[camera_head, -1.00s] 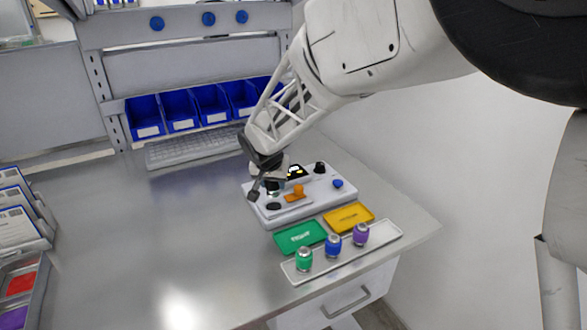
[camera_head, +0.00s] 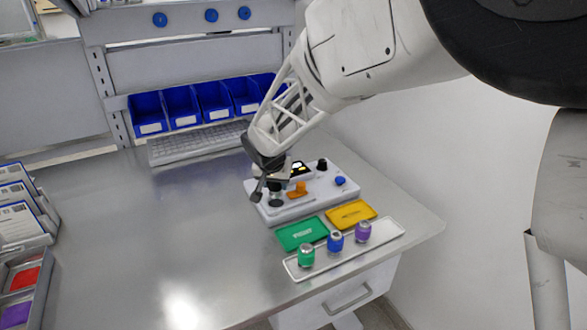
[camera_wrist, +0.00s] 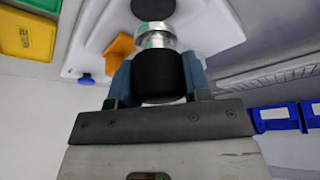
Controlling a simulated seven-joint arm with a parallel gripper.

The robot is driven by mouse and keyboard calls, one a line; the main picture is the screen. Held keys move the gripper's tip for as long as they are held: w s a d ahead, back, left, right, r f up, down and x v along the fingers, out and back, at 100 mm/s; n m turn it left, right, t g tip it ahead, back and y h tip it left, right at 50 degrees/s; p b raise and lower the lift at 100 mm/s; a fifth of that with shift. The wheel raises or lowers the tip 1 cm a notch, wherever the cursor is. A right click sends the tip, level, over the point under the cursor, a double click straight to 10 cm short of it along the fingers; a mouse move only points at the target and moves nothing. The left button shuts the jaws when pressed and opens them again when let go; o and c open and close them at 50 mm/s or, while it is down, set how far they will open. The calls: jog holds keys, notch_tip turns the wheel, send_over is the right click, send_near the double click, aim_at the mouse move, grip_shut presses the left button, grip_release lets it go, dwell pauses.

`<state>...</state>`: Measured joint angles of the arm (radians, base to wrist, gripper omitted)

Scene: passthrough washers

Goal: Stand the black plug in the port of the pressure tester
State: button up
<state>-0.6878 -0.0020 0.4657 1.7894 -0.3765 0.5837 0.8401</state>
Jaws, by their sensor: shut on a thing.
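My gripper (camera_wrist: 158,85) is shut on the black plug (camera_wrist: 160,72), with one blue-grey finger on each side of it. In the head view my gripper (camera_head: 270,178) is over the left part of the white pressure tester (camera_head: 318,202), and the plug is mostly hidden there. A dark round spot on the tester, apparently the port (camera_head: 275,204), lies just below the plug. It also shows beyond the silver end in the wrist view (camera_wrist: 152,7). I cannot tell whether they touch.
An orange part (camera_head: 298,189), a black knob (camera_head: 322,165) and a blue knob (camera_head: 340,181) sit on the tester. Green (camera_head: 302,233) and yellow (camera_head: 350,214) trays and a white strip (camera_head: 376,236) with three coloured plugs lie in front.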

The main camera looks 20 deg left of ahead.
jog(key=shift+f, duration=1.6)
dwell(1.6)
jog(key=o, duration=1.4)
jog(key=shift+o, duration=0.2)
jog(key=shift+r, duration=0.1)
jog(key=shift+r, duration=3.9)
